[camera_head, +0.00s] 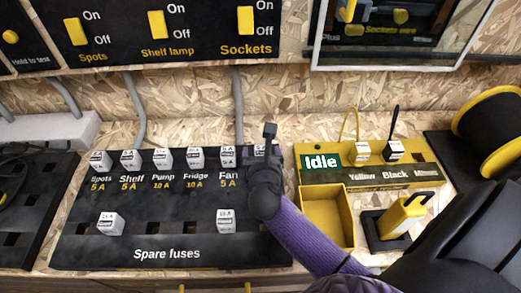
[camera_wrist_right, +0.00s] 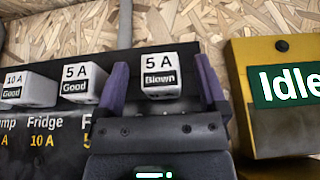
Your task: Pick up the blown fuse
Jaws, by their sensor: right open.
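The blown fuse (camera_wrist_right: 160,72) is a white block marked "5 A" and "Blown". In the right wrist view it sits upright in the black fuse panel, between the two purple fingers of my right gripper (camera_wrist_right: 165,85). The fingers are open, one on each side, with a visible gap to the fuse. In the head view my right gripper (camera_head: 268,145) is over the right end of the panel's top row and hides most of this fuse (camera_head: 258,150). My left gripper is not in view.
The fuse panel (camera_head: 165,200) holds a row of fuses marked Spots to Fan; a fuse marked "Good" (camera_wrist_right: 84,84) stands just left. Two spare fuses (camera_head: 110,223) sit lower. A yellow tester marked Idle (camera_head: 320,161) and an empty yellow bin (camera_head: 326,215) are at right.

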